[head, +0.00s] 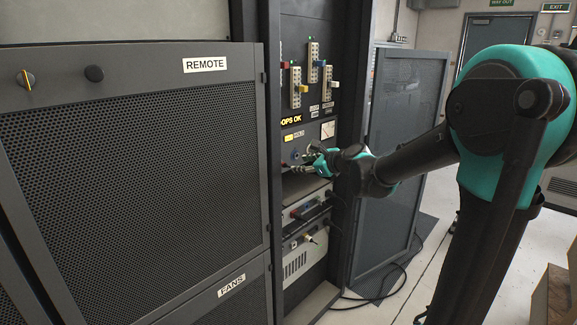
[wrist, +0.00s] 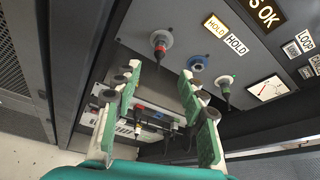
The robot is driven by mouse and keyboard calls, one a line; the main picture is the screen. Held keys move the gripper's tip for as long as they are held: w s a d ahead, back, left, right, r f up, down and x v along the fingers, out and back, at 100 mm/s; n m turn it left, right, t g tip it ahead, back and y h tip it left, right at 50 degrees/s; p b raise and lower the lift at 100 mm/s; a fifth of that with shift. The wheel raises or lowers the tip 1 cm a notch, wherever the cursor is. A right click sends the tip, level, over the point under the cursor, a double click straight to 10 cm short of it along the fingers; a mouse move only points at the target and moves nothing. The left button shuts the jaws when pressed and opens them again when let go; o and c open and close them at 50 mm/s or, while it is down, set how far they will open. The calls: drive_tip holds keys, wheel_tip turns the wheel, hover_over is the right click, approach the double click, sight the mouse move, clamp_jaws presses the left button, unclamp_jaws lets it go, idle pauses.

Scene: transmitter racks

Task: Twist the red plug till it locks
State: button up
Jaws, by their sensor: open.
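The red plug (wrist: 160,48) sits in a pale round socket on the dark rack panel in the wrist view. Its red collar and dark tip face me. My gripper (wrist: 160,72) is open, with its two green-padded fingers spread either side below the plug. Nothing is between the fingers, and they look apart from the plug. In the head view my gripper (head: 297,167) is close to the rack face; the plug there is too small to make out surely.
To the right of the red plug are an empty-looking blue socket (wrist: 198,62) and a green-collared plug (wrist: 225,84). A meter (wrist: 267,89) is farther right. Lower units with cables (head: 305,212) stick out below my gripper. A mesh door (head: 390,150) stands open at right.

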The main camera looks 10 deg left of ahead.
sight(286, 164)
drive_tip(key=x, duration=0.9)
drive_tip(key=shift+w+a, duration=0.2)
clamp_jaws()
drive_tip(key=m+g, duration=0.1)
drive_tip(key=m+g+y, duration=0.1)
drive_tip(key=m, duration=0.1)
drive_tip(key=shift+w+d, duration=0.15)
drive_tip(key=shift+w, duration=0.05)
drive_tip(key=shift+w+d+m+g+y, duration=0.15)
drive_tip(key=shift+m+g+y, duration=0.7)
drive_tip(key=shift+m, duration=0.85)
